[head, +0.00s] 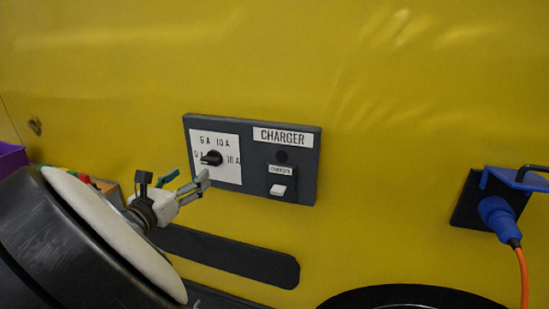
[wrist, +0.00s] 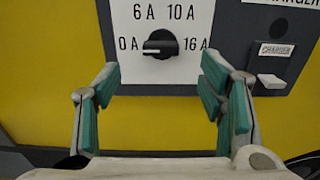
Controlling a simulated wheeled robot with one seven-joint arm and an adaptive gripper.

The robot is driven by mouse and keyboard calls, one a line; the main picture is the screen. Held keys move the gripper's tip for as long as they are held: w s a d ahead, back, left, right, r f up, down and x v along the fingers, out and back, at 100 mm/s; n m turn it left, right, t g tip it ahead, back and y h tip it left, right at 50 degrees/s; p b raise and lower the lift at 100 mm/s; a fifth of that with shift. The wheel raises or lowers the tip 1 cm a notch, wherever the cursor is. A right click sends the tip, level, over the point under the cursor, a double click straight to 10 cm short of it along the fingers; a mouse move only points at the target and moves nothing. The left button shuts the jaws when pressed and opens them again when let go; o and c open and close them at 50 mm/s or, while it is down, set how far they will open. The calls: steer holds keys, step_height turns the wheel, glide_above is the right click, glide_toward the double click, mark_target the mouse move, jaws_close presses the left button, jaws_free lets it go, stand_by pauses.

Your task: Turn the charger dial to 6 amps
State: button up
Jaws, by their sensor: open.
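The charger panel (head: 249,198) is a dark grey box on the yellow wall. Its black dial (head: 211,158) sits on a white plate marked 0 A, 6 A, 10 A and 16 A. In the wrist view the dial (wrist: 160,44) has its white mark at the left, toward 0 A. My gripper (head: 188,182) is just below and left of the dial in the head view. In the wrist view my gripper (wrist: 158,84) is open, its teal-padded fingers apart and below the dial, with nothing between them. It does not touch the dial.
A white switch (head: 278,190) labelled CHARGER is right of the dial, with a dark round spot (head: 281,156) above it. A blue plug (head: 499,216) with an orange cable is in a wall socket at the far right. Bare yellow wall lies between.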

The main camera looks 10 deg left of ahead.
mark_target(208, 161)
steer(key=w, duration=0.8)
steer(key=shift+w+d, duration=0.4)
steer(key=shift+c, duration=0.3)
steer(key=c, duration=1.1)
